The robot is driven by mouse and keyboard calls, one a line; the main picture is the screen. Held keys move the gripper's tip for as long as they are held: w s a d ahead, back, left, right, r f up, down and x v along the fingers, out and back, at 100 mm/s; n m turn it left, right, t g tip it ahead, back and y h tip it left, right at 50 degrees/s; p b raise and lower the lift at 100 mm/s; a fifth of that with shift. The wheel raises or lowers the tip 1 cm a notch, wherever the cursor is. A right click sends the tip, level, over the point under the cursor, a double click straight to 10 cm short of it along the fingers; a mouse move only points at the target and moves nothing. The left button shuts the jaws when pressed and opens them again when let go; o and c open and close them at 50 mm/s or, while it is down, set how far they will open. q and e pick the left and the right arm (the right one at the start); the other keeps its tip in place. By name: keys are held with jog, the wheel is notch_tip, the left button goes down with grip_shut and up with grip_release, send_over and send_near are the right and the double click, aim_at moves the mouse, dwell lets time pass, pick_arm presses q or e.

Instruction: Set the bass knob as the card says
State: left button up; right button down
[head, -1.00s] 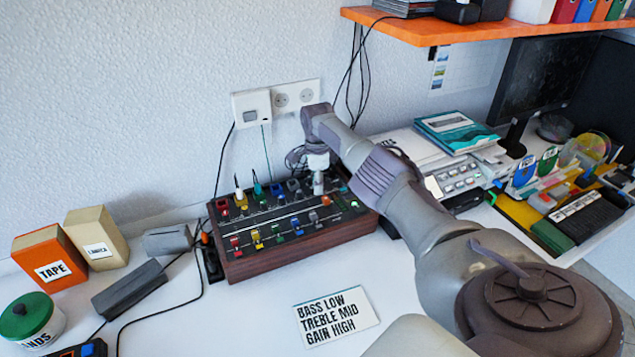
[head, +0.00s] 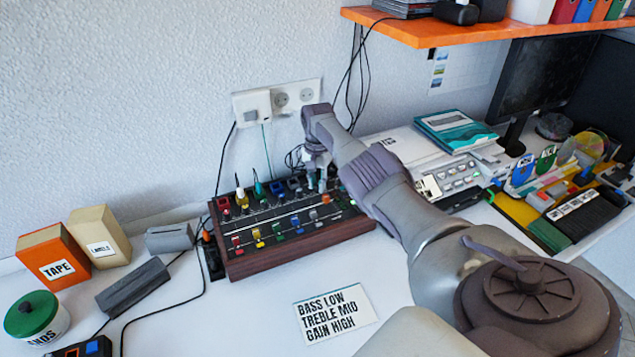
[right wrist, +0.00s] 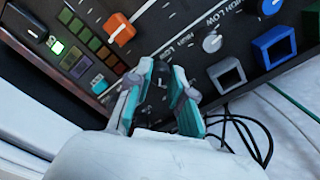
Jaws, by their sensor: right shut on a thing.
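The mixer box (head: 290,252) has wooden sides and a dark panel with rows of coloured knobs and sliders. My right gripper (head: 321,186) points down at the back right part of its panel. In the right wrist view its two teal-padded fingers (right wrist: 162,76) are closed in around a small knob on the panel, mostly hidden between them. I cannot read that knob's name or its pointer. A grey knob (right wrist: 212,42) with HIGH and LOW marks sits beside the fingers. The white card (head: 335,313) reads BASS LOW, TREBLE MID, GAIN HIGH. My left gripper is not in view.
An orange slider cap (right wrist: 121,29) and blue (right wrist: 274,46) button frame lie near the fingers. Black cables run behind the mixer. An orange TAPE box (head: 50,262) and a cream box (head: 100,240) stand left. Desk around the card is clear.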

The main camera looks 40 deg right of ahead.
jog(key=n, duration=1.4)
jog(key=shift+n, duration=0.3)
jog(key=n, duration=0.3)
jog(key=shift+n, duration=0.3)
jog(key=n, duration=0.3)
jog(key=shift+n+b, duration=0.3)
jog(key=shift+b, duration=0.05)
jog(key=n, duration=0.6)
jog(key=shift+r, duration=0.1)
jog(key=shift+n, duration=0.3)
jog(key=c, duration=1.3)
grip_release()
